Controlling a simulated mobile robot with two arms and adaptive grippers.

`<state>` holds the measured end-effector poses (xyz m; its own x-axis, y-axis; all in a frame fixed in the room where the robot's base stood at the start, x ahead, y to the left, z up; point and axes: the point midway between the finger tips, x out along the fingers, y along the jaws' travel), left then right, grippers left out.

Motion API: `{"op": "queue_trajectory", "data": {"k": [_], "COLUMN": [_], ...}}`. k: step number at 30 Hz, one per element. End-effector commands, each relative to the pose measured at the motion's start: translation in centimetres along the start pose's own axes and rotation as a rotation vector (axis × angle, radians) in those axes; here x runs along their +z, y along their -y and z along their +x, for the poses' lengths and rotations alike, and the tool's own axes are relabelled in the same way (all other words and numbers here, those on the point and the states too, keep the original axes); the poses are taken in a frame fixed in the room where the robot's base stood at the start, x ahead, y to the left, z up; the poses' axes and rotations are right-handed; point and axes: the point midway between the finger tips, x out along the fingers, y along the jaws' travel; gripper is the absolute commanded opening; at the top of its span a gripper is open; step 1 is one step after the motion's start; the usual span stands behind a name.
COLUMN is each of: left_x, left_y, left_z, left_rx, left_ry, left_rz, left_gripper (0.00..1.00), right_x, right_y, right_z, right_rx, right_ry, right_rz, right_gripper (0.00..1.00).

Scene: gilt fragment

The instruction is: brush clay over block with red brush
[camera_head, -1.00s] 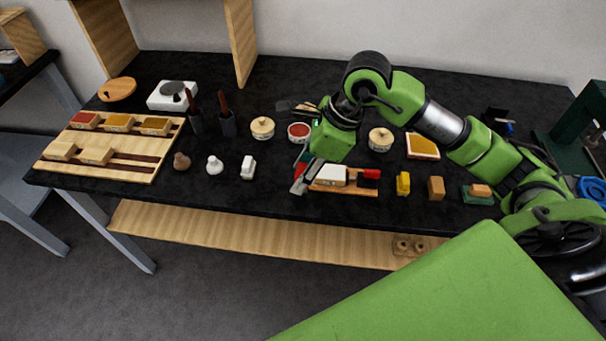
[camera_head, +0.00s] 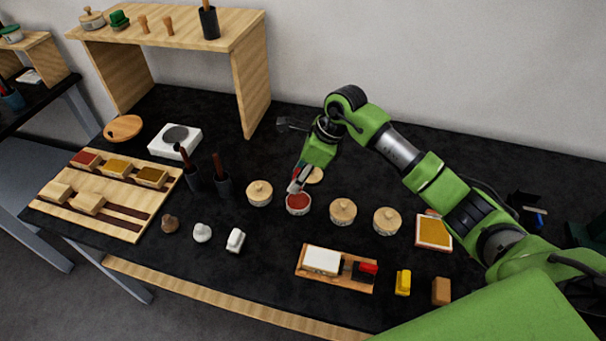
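A white block (camera_head: 322,261) lies on a wooden board (camera_head: 339,283) at the front middle. A red and black piece (camera_head: 364,271) sits at the board's right end. An open round pot of red clay (camera_head: 298,203) stands behind the board. My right gripper (camera_head: 295,187) points down at the pot's back rim. A small patch of red shows beside its fingers; whether this is the red brush, and whether the fingers are closed on it, is too small to tell. My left gripper is not in view.
Lidded pots (camera_head: 343,211) stand right of the red pot. Dark cups with brush handles (camera_head: 222,184) stand left. A wooden tray of coloured blocks (camera_head: 118,208) is at far left. A yellow piece (camera_head: 403,282) and brown block (camera_head: 441,291) are right of the board.

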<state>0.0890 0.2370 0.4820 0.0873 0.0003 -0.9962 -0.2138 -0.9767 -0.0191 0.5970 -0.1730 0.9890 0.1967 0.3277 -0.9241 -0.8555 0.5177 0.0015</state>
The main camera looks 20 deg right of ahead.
Motion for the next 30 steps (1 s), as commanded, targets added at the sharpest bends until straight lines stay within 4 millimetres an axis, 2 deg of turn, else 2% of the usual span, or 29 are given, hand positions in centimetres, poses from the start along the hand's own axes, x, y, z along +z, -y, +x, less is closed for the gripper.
{"op": "queue_trajectory", "data": {"k": [3, 6, 11, 15, 20, 30], "left_x": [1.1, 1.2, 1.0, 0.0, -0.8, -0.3], "left_y": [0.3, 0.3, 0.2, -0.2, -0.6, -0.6], "left_z": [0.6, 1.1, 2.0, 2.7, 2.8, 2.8], "left_rx": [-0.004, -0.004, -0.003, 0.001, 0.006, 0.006], "left_ry": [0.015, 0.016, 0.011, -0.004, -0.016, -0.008], "left_rz": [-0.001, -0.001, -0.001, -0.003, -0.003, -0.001], "left_gripper": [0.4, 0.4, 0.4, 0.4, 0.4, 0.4], "right_x": [-0.4, -0.8, -1.5, -1.9, -2.1, -2.1], "right_y": [-0.1, -0.1, -0.1, -0.1, -0.1, 0.0], "right_z": [1.0, 2.0, 3.6, 4.7, 5.1, 5.1], "right_rx": [0.002, 0.003, 0.003, 0.001, 0.001, 0.0], "right_ry": [0.001, 0.001, 0.002, 0.001, 0.002, 0.001], "right_rz": [0.001, 0.002, 0.002, 0.002, 0.001, 0.001], "right_gripper": [0.2, 0.2, 0.2, 0.2, 0.2, 0.2]}}
